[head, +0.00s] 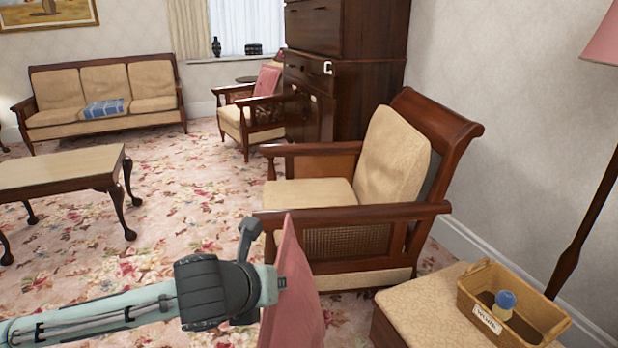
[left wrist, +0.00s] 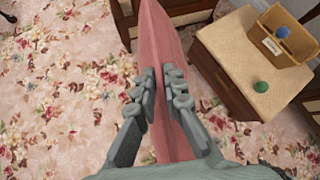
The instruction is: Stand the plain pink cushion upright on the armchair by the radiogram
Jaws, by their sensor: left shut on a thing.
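My left gripper (head: 266,260) is shut on the pink cushion (head: 296,295), gripping it by a narrow side, so it hangs on edge above the carpet. In the left wrist view, the cushion (left wrist: 160,35) runs between the two fingers (left wrist: 161,88). No pattern shows on its visible faces. The near armchair (head: 352,240) has dark wood arms and cream seat and back cushions. Its seat (head: 310,193) is bare, and the held cushion is in front of its near side. My right gripper is not in view. I cannot tell which furniture is the radiogram.
A tall dark cabinet (head: 345,50) stands behind the armchair. Another armchair (head: 232,115) holds a pink cushion (head: 267,80). Carpet is open left of the near armchair.

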